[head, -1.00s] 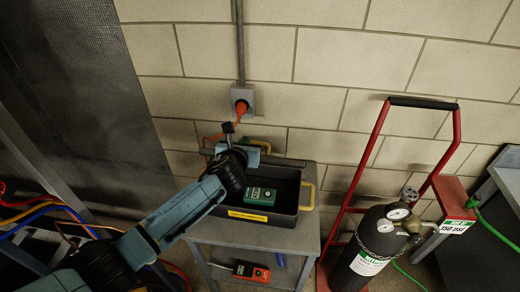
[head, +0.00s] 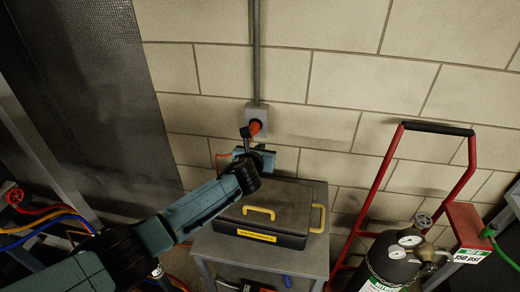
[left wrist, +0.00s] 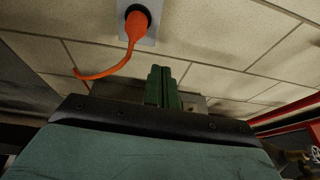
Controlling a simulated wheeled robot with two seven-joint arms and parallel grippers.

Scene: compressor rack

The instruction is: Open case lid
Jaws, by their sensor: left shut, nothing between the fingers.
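The dark grey case (head: 285,239) sits on a small grey cart with its lid (head: 287,198) down over it. A yellow handle (head: 258,212) is on the lid, and a yellow label (head: 256,236) is on the front wall. Another yellow handle (head: 318,218) is at the right end. My left gripper (head: 262,157) is at the back left of the case, near the wall; I cannot tell whether it touches the lid. In the left wrist view its green fingers (left wrist: 163,88) are together and empty. My forearm hides the case's left side. My right gripper is not in view.
An orange plug (head: 254,128) sits in a wall outlet just behind the left gripper, its cord hanging nearby. A red hand truck (head: 382,178) with a gas cylinder (head: 385,262) stands at the right. Coloured hoses (head: 45,222) lie at the left.

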